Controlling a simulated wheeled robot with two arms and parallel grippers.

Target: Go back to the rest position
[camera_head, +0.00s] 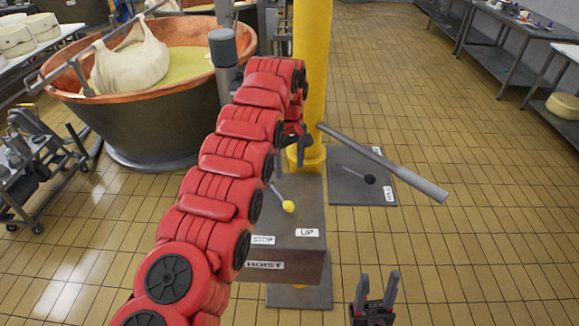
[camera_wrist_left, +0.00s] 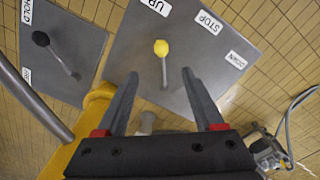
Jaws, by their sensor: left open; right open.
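My left arm reaches up across the head view, and its left gripper (camera_head: 302,148) is in front of the yellow column, partly hidden by the arm. In the left wrist view its two fingers (camera_wrist_left: 159,75) are spread with nothing between them. A lever with a yellow knob (camera_wrist_left: 161,47) stands on the hoist control box beyond the fingertips, apart from them; the knob also shows in the head view (camera_head: 289,206). My right gripper (camera_head: 376,290) is open and empty at the bottom of the head view, fingers pointing up.
The hoist box (camera_head: 310,230) carries labels UP, STOP and DOWN. A second panel with a black-knobbed lever (camera_head: 369,179) lies beside the yellow column (camera_head: 312,80). A grey bar (camera_head: 400,172) juts right. A copper vat (camera_head: 150,110) stands left. Tiled floor (camera_head: 480,220) is free at right.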

